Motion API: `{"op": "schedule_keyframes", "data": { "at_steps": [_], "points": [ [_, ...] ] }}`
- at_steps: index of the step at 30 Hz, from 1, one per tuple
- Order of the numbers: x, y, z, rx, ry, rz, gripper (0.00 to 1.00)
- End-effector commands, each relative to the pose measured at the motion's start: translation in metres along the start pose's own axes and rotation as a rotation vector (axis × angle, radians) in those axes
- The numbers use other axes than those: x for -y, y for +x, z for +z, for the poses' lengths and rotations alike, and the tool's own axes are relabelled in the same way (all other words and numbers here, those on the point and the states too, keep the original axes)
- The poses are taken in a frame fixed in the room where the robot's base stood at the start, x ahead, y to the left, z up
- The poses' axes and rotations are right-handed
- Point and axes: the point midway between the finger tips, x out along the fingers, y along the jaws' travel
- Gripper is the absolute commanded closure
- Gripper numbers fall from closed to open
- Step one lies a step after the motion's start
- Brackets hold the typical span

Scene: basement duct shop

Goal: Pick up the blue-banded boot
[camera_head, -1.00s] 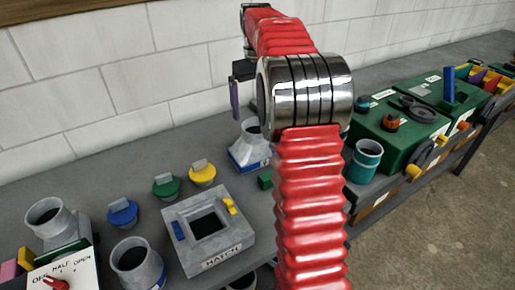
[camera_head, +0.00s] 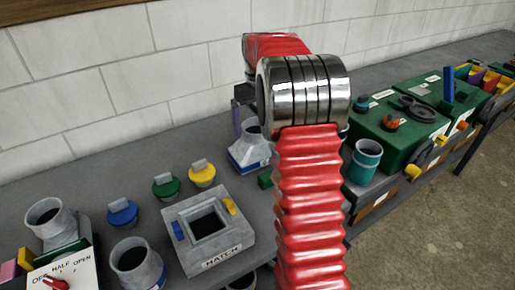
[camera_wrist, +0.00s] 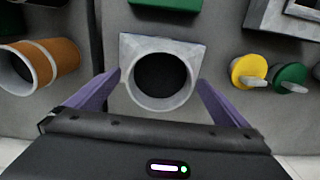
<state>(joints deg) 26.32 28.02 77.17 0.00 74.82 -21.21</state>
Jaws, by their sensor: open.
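The blue-banded boot (camera_head: 246,156) is a grey sheet-metal piece with a round collar on a wider square base and a blue band low on its side. It stands upright on the bench near the wall. In the wrist view the boot (camera_wrist: 127,52) is seen from above, its dark round opening facing me. My gripper (camera_wrist: 159,82) is open, with one purple finger on each side of the collar. Whether the fingers touch it I cannot tell. In the head view my gripper (camera_head: 238,118) is mostly hidden behind my arm, just above the boot.
A grey hatch block (camera_head: 240,238), yellow cap (camera_head: 202,175), green cap (camera_head: 166,186) and blue cap (camera_head: 122,212) stand left of the boot. Another grey boot (camera_head: 130,252) is nearer. An orange-brown cylinder (camera_wrist: 60,58) lies close by in the wrist view. A small green block (camera_head: 265,180) is near.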

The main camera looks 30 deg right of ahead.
Motion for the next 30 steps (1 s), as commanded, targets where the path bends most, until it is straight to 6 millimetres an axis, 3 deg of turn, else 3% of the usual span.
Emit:
{"op": "schedule_keyframes", "data": {
  "at_steps": [6,21,30],
  "points": [
    [0.0,0.019,0.0,0.001,0.0,-0.001,0.0],
    [0.001,0.019,0.0,0.0,-0.001,0.0,0.0],
    [0.001,0.018,0.0,0.0,-0.001,0.0,0.2]
  ]
}}
